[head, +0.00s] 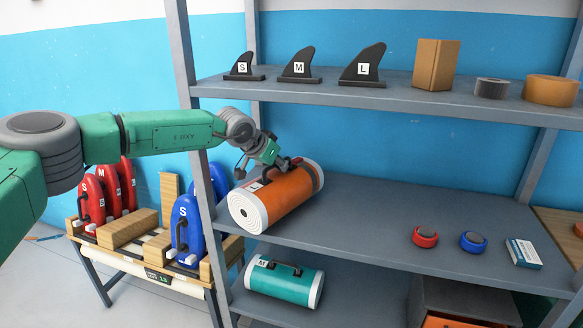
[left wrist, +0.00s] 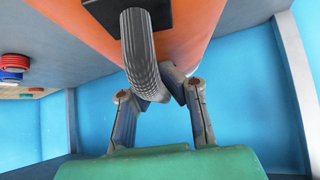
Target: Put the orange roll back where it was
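The orange roll (head: 281,196), with white spiral ends and dark bands, lies at the left end of the middle shelf (head: 370,215); I cannot tell whether it fully rests there. My left gripper (head: 281,167) is at its upper side. In the left wrist view the roll (left wrist: 195,25) fills the top, and its dark ribbed handle (left wrist: 138,50) hangs between the fingertips of my left gripper (left wrist: 163,90), which close in on it from both sides. My right gripper is in neither view.
A teal roll (head: 284,284) lies on the shelf below. A shelf post (head: 186,90) stands close to my left arm. Red and blue discs (head: 425,237) and a small box (head: 523,253) sit right on the middle shelf; its centre is clear. Black fins (head: 300,66) stand above.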

